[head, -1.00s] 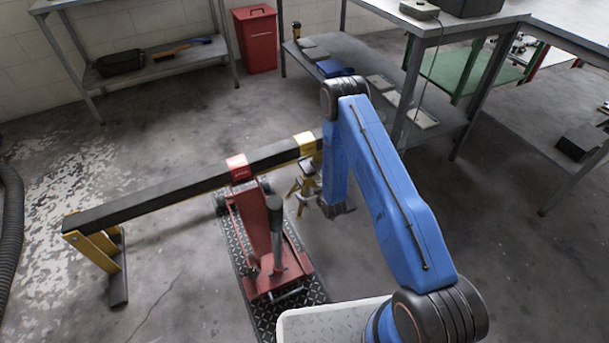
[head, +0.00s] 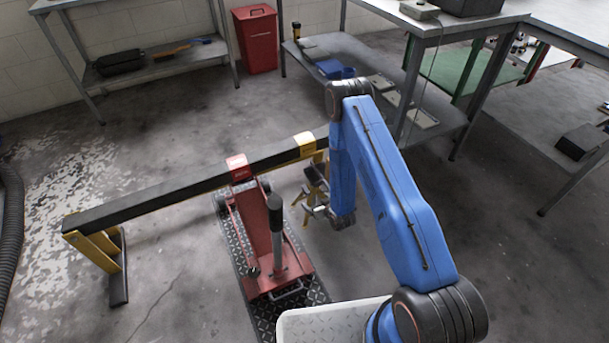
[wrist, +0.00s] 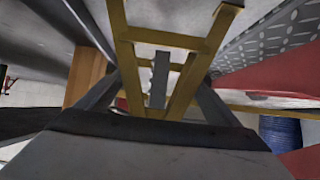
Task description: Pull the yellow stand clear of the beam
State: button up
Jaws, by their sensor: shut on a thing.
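The yellow stand (head: 316,174) is near the right end of the dark beam (head: 150,194), partly hidden by my blue arm. In the wrist view its yellow frame (wrist: 165,39) fills the upper middle, with two bars running down between my fingers. My gripper (head: 318,210) is low beside the stand and shut on it. In the wrist view my gripper (wrist: 158,92) shows grey fingers on both sides of the yellow bars. The exact contact is hard to see. Whether the stand is wholly out from under the beam cannot be told.
A yellow support (head: 110,258) stands under the beam's left end. A bench (head: 470,30) is at the back right. Floor (head: 500,260) is open at the right.

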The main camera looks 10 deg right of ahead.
jog(key=shift+s+d, duration=0.15)
jog(key=shift+s, duration=0.3)
jog(key=s+d, duration=0.3)
jog(key=s, duration=0.7)
jog(key=shift+s+d, duration=0.2)
jog(key=shift+d, duration=0.2)
dwell(0.6)
jog(key=s+d, duration=0.2)
jog(key=s, duration=0.4)
dwell(0.9)
jog(key=shift+d, duration=0.1)
jog(key=o, duration=1.7)
jog(key=shift+o, duration=0.2)
